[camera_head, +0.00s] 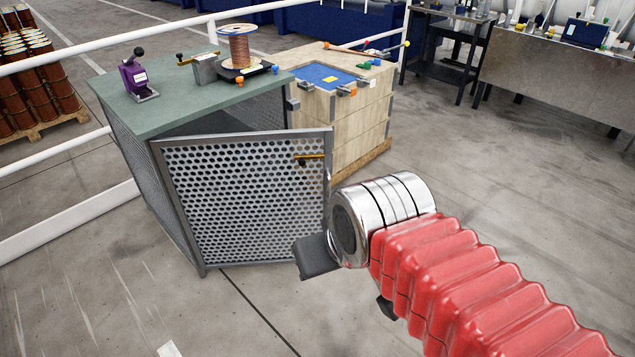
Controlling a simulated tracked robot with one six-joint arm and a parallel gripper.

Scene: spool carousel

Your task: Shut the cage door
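The cage (127,165) is a grey metal cabinet with perforated sides and a green top (180,100). Its perforated door (245,200) is hinged at the left and stands partly open, the right edge swung out from the cage front. A dark gap shows above the door, under the green top. A brass handle (310,157) sits near the door's upper right corner. My gripper (317,257) shows as a dark block beyond my chrome wrist, by the door's lower right edge. The wrist hides most of it. I cannot tell whether it touches the door.
On the green top are a purple tool (137,78), a metal block with a brass lever (205,68) and a copper wire spool (239,47). A wooden crate (345,125) stands right behind the door. White rails (75,225) run at the left. Floor in front is clear.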

